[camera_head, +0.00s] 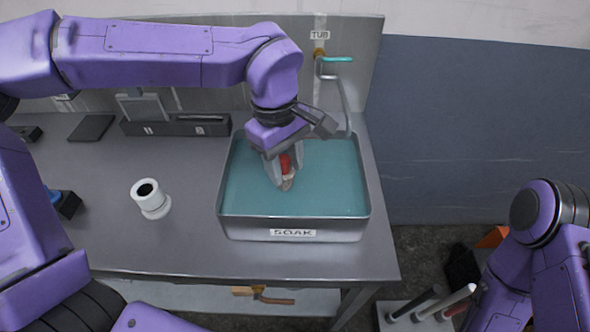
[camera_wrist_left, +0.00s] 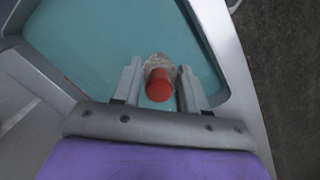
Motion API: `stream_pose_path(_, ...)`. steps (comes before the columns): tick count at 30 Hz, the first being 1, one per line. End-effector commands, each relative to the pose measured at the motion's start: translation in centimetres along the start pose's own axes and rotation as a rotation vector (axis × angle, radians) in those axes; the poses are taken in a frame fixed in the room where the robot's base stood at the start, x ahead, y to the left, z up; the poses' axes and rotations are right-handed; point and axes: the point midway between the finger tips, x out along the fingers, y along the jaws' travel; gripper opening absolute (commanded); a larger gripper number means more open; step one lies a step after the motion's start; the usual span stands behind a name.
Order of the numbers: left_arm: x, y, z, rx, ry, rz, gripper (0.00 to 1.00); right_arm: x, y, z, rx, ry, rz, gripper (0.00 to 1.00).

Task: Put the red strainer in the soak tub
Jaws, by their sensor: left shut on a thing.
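The soak tub (camera_head: 292,228) is a grey metal basin labelled SOAK, filled with teal liquid, on the right end of the bench. My left gripper (camera_head: 286,172) is over the middle of the tub, pointing down. It is shut on the red strainer (camera_head: 285,163), whose red part shows between the fingers with a pale brownish end below. In the left wrist view the strainer (camera_wrist_left: 159,84) sits between the two fingers, over the teal liquid. Whether its lower end touches the liquid I cannot tell. My right gripper is not in view.
A white cylindrical piece with a dark hole (camera_head: 151,198) stands on the bench left of the tub. A tap with a teal handle (camera_head: 336,59) rises behind the tub. A dark grey rack (camera_head: 176,127) lies along the back. The bench front left of the tub is clear.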

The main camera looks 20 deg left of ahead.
Motion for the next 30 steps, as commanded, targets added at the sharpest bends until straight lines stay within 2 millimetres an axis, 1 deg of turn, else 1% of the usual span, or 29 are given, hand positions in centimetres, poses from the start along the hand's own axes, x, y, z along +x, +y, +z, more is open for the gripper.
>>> stream_pose_path(1,1.2,0.8,-0.5,0.0,-0.001,-0.009,0.08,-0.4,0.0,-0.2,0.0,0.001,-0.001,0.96)
stream_pose_path(3,2.6,1.8,-1.1,0.0,-0.001,-0.008,0.08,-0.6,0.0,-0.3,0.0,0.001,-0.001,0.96)
stream_pose_path(6,3.9,2.9,-1.7,0.001,-0.001,-0.005,0.08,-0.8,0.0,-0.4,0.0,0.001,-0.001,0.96)
stream_pose_path(11,5.6,4.2,-2.5,0.003,0.0,-0.005,0.08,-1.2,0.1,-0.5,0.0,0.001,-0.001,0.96)
stream_pose_path(12,6.6,4.1,-2.5,0.005,-0.001,-0.007,0.08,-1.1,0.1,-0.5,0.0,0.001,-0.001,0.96)
stream_pose_path(15,8.1,4.1,-2.7,0.004,-0.001,-0.005,0.08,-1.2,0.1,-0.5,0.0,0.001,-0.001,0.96)
stream_pose_path(18,8.5,4.1,-2.7,0.004,-0.001,-0.002,0.08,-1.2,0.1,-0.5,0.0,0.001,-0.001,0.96)
stream_pose_path(27,8.8,4.0,-2.7,0.003,-0.002,-0.003,0.08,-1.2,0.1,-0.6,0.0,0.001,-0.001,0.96)
stream_pose_path(28,8.8,4.0,-2.7,0.003,-0.002,-0.003,0.46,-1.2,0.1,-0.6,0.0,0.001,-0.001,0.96)
stream_pose_path(29,8.8,4.0,-2.7,0.003,-0.002,-0.002,0.55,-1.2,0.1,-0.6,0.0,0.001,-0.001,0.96)
stream_pose_path(30,8.8,4.0,-2.7,0.003,-0.001,-0.002,0.68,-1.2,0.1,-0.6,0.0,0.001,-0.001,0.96)
